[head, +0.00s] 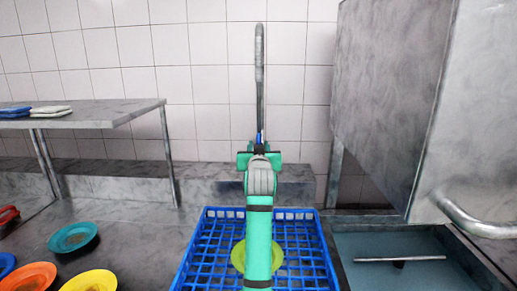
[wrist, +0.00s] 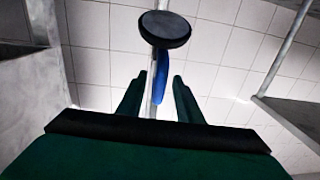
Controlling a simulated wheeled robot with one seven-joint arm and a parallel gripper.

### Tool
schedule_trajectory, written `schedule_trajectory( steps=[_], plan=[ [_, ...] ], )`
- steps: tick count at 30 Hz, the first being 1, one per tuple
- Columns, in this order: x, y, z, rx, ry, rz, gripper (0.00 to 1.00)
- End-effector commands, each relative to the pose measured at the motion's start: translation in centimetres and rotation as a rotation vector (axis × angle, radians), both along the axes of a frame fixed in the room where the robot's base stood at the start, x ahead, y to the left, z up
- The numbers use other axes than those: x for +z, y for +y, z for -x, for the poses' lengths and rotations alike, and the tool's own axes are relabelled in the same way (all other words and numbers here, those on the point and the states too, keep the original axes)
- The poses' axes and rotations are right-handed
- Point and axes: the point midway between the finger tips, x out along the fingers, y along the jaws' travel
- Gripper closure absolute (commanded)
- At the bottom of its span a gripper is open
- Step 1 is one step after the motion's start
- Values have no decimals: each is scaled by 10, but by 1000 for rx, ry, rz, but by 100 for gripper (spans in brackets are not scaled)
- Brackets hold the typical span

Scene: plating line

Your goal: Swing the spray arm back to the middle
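The spray arm (head: 260,75) hangs upright in front of the tiled wall, near the middle of the head view, above the blue rack. In the wrist view its round black spray head (wrist: 165,30) is just beyond my fingertips, with a pale pipe and a blue lever (wrist: 162,76) below it. My gripper (wrist: 160,80) has its two green fingers apart, one on each side of the pipe and lever. Wall shows between finger and pipe, so I see no firm grip. In the head view my gripper (head: 259,152) covers the lower end of the spray arm.
A blue rack (head: 200,245) holds a yellow-green plate (head: 238,257) below my arm. Teal (head: 73,237), orange (head: 30,277) and yellow (head: 90,281) dishes lie at left. A shelf (head: 80,112) with folded cloths is left; a large metal housing (head: 390,90) and sink (head: 400,270) are right.

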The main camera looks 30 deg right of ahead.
Motion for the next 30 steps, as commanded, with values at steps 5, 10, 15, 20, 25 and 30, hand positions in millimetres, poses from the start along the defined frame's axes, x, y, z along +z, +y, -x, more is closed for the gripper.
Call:
schedule_trajectory(
  steps=[5, 10, 15, 20, 25, 30],
  plan=[
    [0, 4, 7, 0, -1, 1, 68],
    [0, 18, 29, 0, -1, 0, 68],
    [0, 34, 56, 0, -2, 0, 68],
    [0, 46, 77, 0, -1, 0, 68],
    [0, 54, 90, -1, 0, 0, 68],
    [0, 56, 93, -1, 0, 0, 68]
  ],
)
